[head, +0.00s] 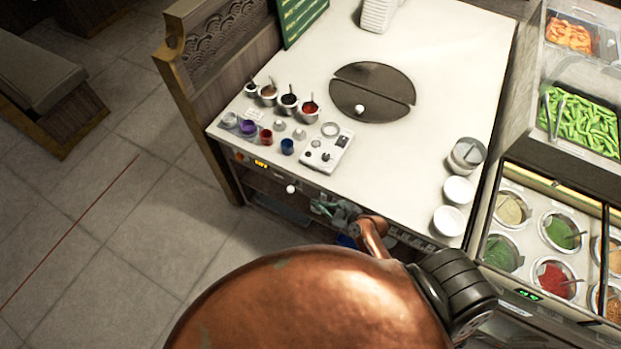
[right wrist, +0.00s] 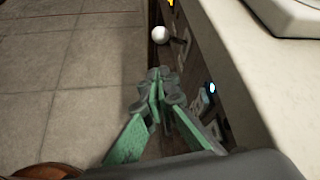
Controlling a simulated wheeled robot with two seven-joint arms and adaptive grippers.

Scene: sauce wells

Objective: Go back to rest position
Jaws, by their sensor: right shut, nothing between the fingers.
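My right gripper (head: 322,207) shows small and partly hidden in the head view, just off the front face of the white counter (head: 440,60), below its top edge. In the right wrist view the green-and-grey fingers of the same gripper (right wrist: 160,76) are closed together with nothing between them. A round white knob (right wrist: 160,35) on the counter's front lies beyond the fingertips, apart from them. It also shows in the head view (head: 291,188). My left gripper is not in view.
Small sauce cups, a white control panel (head: 325,148) and a dark round hatch (head: 372,90) are on the counter. White bowls (head: 449,220) stand at its right edge, beside a station with food wells. Tiled floor (head: 110,210) lies open to the left.

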